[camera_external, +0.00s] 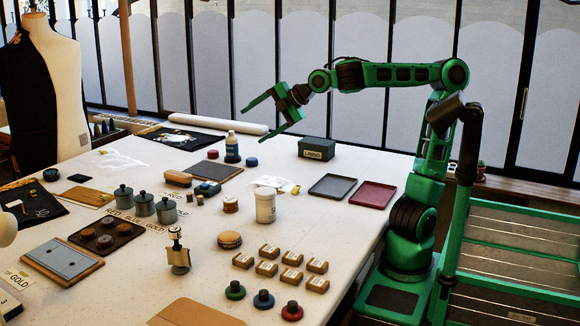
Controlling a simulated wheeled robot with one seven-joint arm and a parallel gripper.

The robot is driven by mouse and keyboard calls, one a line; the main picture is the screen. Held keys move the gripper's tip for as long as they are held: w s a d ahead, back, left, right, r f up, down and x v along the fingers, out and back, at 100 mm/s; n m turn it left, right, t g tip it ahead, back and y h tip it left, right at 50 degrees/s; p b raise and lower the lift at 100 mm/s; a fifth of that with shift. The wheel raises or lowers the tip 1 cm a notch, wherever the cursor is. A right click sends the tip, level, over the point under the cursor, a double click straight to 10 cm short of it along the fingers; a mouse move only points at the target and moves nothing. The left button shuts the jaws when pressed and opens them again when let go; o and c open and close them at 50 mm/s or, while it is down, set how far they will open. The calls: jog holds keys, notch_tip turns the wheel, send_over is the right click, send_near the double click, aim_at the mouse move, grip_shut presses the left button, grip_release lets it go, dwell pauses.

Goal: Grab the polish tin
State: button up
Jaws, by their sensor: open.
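My gripper (253,126) is open and empty, held in the air above the back part of the table, with its fingers pointing left and down. No label that reads as polish is legible. Several small round things could be the polish tin: a flat dark red one (212,154), a flat blue one (252,161) beside the blue bottle, and a tan-brown one (230,240) near the middle front. I cannot tell which it is. The red and blue ones stand at the back, below the gripper in the picture. Nothing touches the fingers.
The white table (330,235) holds a blue bottle (232,147), a green box (316,149), a white jar (265,206), two shallow trays (333,187), grey lidded pots (144,205) and several small brown boxes (293,257). A dress form (55,90) stands at the left.

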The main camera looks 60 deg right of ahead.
jog(key=s+a+f+n+t+h, duration=0.1)
jog(key=s+a+f+n, duration=0.1)
jog(key=s+a+n, duration=0.85)
jog(key=s+a+f+n+t+h, duration=0.15)
jog(key=s+a+n, duration=0.35)
jog(key=a, duration=1)
jog(key=n, duration=0.1)
send_near(235, 237)
jog(key=shift+a+h, duration=0.25)
jog(key=shift+a, duration=0.2)
jog(key=shift+w+f, duration=0.15)
jog(key=shift+f, duration=0.05)
jog(key=x, duration=1)
jog(key=shift+w+d, duration=0.2)
jog(key=shift+d, duration=0.05)
jog(key=c, duration=1.3)
